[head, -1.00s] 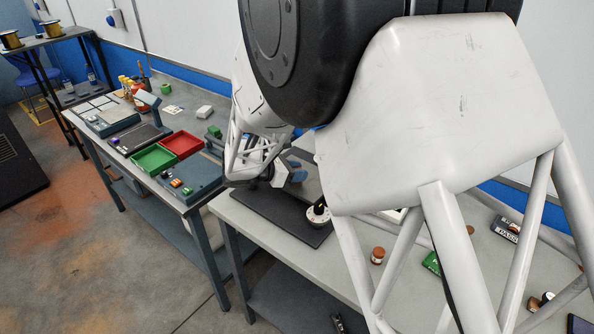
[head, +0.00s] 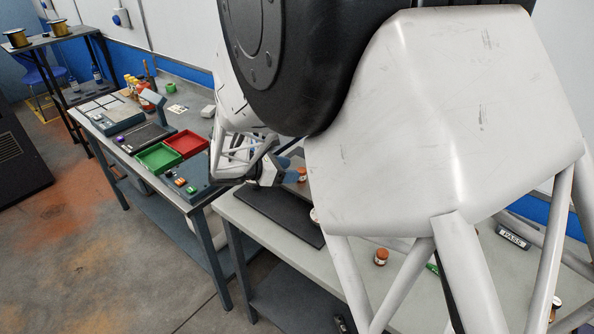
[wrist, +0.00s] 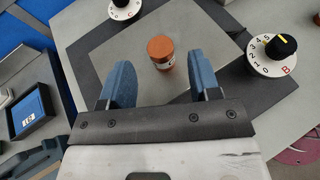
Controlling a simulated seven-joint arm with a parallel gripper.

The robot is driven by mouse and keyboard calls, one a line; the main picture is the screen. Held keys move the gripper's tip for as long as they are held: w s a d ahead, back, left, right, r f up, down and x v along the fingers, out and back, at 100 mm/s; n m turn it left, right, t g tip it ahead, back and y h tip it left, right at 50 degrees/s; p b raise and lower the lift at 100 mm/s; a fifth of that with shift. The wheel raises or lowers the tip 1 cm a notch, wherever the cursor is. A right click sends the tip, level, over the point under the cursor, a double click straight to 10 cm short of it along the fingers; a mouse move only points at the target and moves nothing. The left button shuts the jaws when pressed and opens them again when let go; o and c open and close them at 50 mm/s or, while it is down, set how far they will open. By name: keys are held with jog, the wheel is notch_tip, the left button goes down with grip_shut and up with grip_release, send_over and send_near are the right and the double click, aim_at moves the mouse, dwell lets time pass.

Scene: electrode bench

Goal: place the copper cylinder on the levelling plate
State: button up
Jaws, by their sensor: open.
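The copper cylinder (wrist: 161,52), with a pale label, stands upright on the grey levelling plate (wrist: 205,108) in the wrist view. It shows near my gripper's fingers in the head view (head: 302,174), largely hidden by my arm. My gripper (wrist: 159,70) is open, with one blue finger on each side. The cylinder is in line with the gap, just beyond the fingertips, with clear space to both fingers.
Another copper-coloured cylinder (head: 381,257) stands on the near bench. A dark mat (head: 285,218) lies under my gripper. On the left bench are a green tray (head: 158,158) and a red tray (head: 187,144). My arm hides much of the right bench.

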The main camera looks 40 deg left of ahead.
jog(key=v, duration=0.7)
jog(key=shift+s, duration=0.15)
jog(key=shift+r, duration=0.1)
dwell(0.6)
